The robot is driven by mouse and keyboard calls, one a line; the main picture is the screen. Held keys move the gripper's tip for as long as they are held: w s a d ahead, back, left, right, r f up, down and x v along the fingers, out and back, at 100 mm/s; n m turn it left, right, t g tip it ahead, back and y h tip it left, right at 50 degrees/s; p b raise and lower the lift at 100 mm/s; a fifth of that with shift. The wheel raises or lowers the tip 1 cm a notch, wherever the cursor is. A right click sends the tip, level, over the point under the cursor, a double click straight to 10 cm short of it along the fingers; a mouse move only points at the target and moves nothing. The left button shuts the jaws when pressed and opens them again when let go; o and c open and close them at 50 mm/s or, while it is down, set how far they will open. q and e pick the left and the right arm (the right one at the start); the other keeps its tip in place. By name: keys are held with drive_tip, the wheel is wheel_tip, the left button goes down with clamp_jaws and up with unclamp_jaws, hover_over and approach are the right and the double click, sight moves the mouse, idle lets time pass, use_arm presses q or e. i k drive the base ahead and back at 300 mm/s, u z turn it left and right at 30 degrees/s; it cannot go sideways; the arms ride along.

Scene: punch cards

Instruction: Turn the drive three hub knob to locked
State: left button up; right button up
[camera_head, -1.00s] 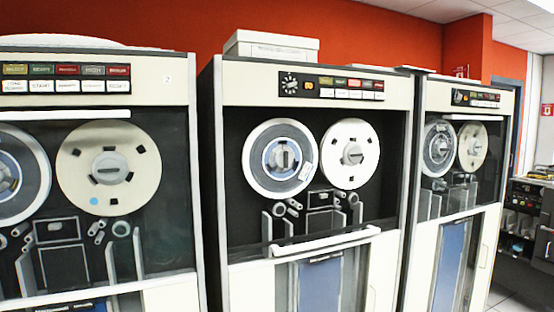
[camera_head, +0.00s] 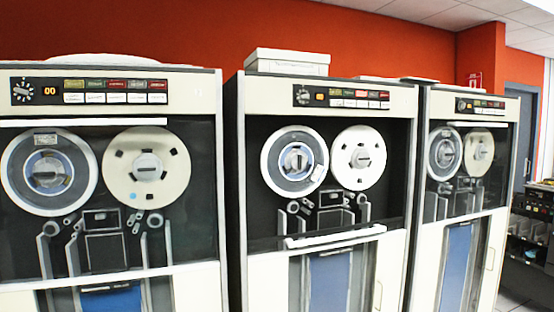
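Three tape drives stand in a row: a left drive (camera_head: 190,84), a middle drive (camera_head: 256,98) and a right drive (camera_head: 433,104). I cannot read which is drive three. The middle drive's window handle (camera_head: 333,237) is low, and its reels look uncovered. Its left reel has a dark hub knob (camera_head: 296,160) with an upright bar; its right reel has a grey hub knob (camera_head: 361,156). The left drive has two reels with hub knobs (camera_head: 147,168). The right drive's hub knobs (camera_head: 480,152) are small. Lock states cannot be told. Neither gripper is in view.
The left drive's white window bar (camera_head: 85,122) and the right drive's bar (camera_head: 476,124) are at the top of their windows. A white box (camera_head: 298,60) lies on the middle drive. Shelves with equipment (camera_head: 530,225) stand at the far right, beside some visible floor.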

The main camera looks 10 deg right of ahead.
sight(298, 161)
drive_tip(key=u, duration=0.15)
drive_tip(key=i, duration=1)
drive_tip(key=z, duration=0.05)
